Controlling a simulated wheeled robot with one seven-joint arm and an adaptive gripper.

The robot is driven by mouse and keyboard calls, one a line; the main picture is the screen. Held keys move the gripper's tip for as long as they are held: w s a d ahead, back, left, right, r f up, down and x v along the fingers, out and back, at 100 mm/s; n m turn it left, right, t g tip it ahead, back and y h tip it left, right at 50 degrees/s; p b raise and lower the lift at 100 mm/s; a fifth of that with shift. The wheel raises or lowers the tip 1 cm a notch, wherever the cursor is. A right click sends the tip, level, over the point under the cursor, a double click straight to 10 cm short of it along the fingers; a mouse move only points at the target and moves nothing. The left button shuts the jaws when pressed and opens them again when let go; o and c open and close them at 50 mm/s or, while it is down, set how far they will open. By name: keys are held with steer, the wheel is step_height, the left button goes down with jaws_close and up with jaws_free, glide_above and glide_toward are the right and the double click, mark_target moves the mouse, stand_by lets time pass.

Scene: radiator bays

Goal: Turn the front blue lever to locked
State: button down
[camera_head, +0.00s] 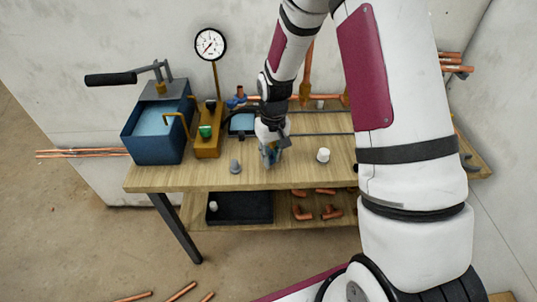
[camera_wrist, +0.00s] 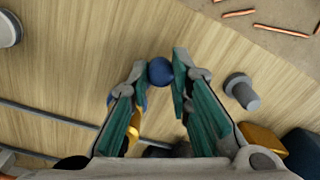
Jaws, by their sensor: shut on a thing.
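My gripper (camera_head: 271,155) points down over the front part of the wooden workbench (camera_head: 310,176). In the wrist view, a round blue knob (camera_wrist: 160,72) of the blue lever sits between my fingertips (camera_wrist: 157,78), and the jaws are shut on it. A bit of blue also shows beside the left finger. The fingers hide most of the lever and its mount, so its angle is unclear. In the head view the lever is hard to tell apart from the fingers.
A blue tank (camera_head: 155,132) with a black pump handle, a brass block (camera_head: 208,143) with a green piece, and a gauge (camera_head: 210,44) stand left. A grey peg (camera_head: 235,166) and white cap (camera_head: 323,155) flank my gripper. Copper pipes (camera_head: 320,99) run behind.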

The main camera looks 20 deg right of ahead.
steer(key=shift+s+d+n+p, duration=0.2)
steer(key=shift+d+n, duration=0.35)
steer(key=shift+n, duration=0.55)
steer(key=shift+s+d+n+p, duration=0.1)
steer(key=shift+s+d+n, duration=0.3)
steer(key=shift+n, duration=0.7)
steer(key=shift+d+n, duration=0.95)
steer(key=shift+n, duration=0.65)
steer(key=shift+w+d+n+p, duration=0.15)
steer(key=shift+d+n+p, duration=0.2)
steer(key=shift+n, duration=0.25)
steer(key=shift+d+n, duration=0.1)
steer(key=shift+n, duration=0.2)
steer(key=c, duration=1.4)
jaws_free()
steer(key=shift+c, duration=0.2)
step_height(320, 180, up, 12)
steer(key=shift+w+d, duration=0.15)
